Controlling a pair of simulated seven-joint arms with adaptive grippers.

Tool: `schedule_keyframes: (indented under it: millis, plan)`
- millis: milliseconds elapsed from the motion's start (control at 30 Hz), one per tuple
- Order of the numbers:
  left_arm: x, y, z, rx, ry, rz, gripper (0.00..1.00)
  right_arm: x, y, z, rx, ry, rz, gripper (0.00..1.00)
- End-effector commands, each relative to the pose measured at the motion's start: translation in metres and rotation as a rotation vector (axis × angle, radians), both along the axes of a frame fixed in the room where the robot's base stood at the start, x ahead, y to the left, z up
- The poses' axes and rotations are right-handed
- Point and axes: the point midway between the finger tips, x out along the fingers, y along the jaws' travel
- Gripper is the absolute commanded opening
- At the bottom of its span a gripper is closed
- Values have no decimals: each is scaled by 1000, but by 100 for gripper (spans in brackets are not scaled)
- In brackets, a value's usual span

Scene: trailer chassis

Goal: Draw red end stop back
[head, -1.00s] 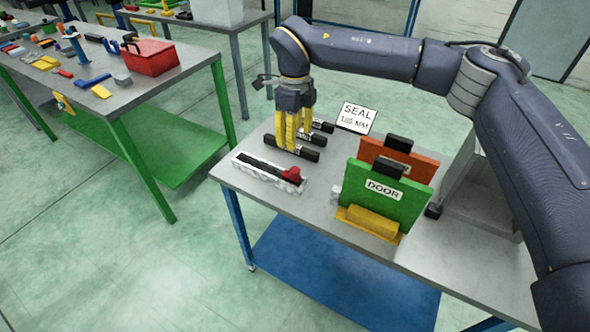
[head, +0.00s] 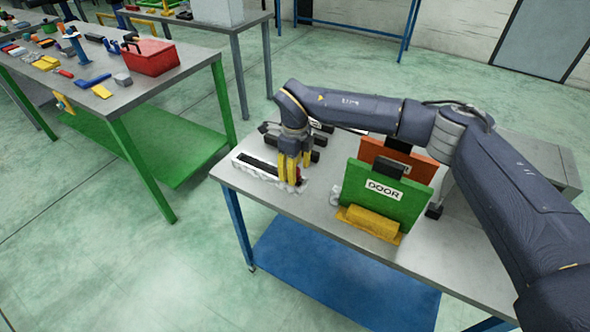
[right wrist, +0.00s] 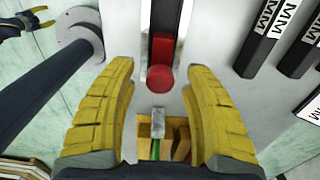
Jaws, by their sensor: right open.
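The red end stop (right wrist: 161,62) sits in the dark slot of a pale channel (right wrist: 187,28) in the right wrist view, its round knob facing me. In the head view it is mostly hidden behind the fingers, at the right end of the channel (head: 240,157). My right gripper (head: 290,180) points down over that end with its yellow fingers. In the right wrist view the right gripper (right wrist: 160,76) is open, one finger on each side of the red stop, with visible gaps. Whether the fingers are down at the stop's height is unclear.
A green DOOR panel (head: 385,192) and an orange panel (head: 412,158) stand to the right on the table, with a yellow block (head: 372,222) in front. Black bars (right wrist: 262,45) marked MM lie beside the channel. The table's front edge is close to the channel.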

Motion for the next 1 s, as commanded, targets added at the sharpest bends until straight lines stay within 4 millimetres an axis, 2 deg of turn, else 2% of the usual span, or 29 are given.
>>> schedule_keyframes:
  millis: [333,767,1000]
  plan:
    - [0,0,0,0,0,0,44,0,0,-1,0,0,0,52]
    - [0,0,0,0,0,0,44,0,0,-1,0,0,0,2]
    - [0,0,0,0,0,0,44,0,0,-1,0,0,0,0]
